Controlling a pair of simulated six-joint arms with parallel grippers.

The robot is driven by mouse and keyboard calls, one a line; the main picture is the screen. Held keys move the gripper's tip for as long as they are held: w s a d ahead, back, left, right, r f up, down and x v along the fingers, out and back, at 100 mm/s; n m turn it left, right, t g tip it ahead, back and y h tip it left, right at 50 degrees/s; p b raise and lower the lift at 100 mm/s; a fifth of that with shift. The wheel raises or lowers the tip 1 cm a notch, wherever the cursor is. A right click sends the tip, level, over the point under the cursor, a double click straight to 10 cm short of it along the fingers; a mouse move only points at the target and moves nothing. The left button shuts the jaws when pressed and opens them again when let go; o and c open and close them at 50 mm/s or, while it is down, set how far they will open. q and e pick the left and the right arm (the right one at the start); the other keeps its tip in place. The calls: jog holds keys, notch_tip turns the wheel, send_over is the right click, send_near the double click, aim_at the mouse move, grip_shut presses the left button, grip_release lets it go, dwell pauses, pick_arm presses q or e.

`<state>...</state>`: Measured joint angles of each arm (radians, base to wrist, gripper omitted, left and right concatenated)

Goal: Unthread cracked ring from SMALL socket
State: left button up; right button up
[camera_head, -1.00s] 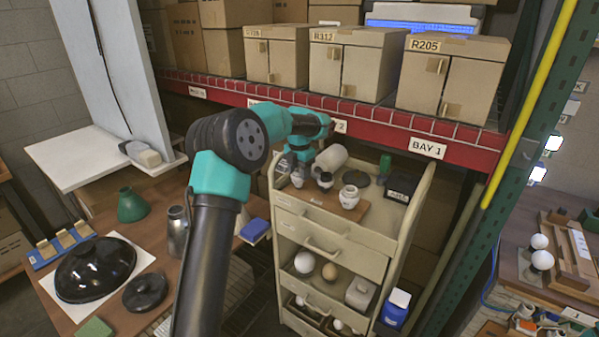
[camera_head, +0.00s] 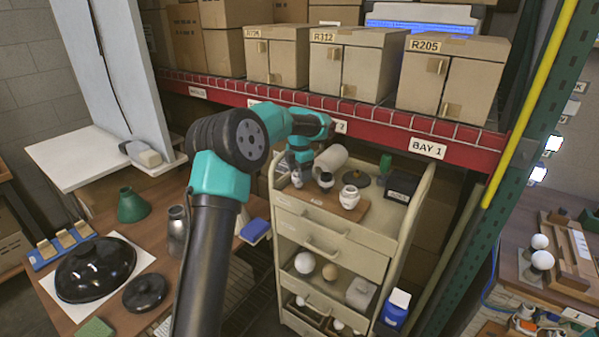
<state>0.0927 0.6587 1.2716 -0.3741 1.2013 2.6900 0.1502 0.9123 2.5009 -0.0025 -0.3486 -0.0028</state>
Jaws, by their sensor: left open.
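My left gripper (camera_head: 298,174) is open and points down over the left end of a brown board (camera_head: 374,210) on top of the cart. A small white socket (camera_head: 297,181) is right at its fingertips and partly hidden by them. I cannot tell whether they touch it. A middle socket (camera_head: 325,180) with a dark top and a larger white socket (camera_head: 349,197) stand on the board to the right. A cracked ring is too small to make out. My right gripper is not in view.
A white cylinder (camera_head: 331,158) lies behind the sockets. A dark disc (camera_head: 358,178) and a black box (camera_head: 401,186) are to the right on the cart top. The red shelf beam (camera_head: 375,125) runs behind and above. Open drawers below hold round bulbs (camera_head: 304,263).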

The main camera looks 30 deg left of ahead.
pick_arm(q)
jog(key=m, duration=0.3)
jog(key=shift+m, duration=0.3)
jog(key=m, duration=0.2)
jog(key=shift+s+d+m, duration=0.1)
jog(key=shift+m, duration=0.3)
jog(key=m, duration=0.4)
jog(key=shift+m, duration=0.3)
jog(key=shift+s+m, duration=0.1)
jog(key=shift+m, duration=0.7)
jog(key=m, duration=0.4)
jog(key=shift+s+m, duration=0.1)
jog(key=shift+m, duration=0.3)
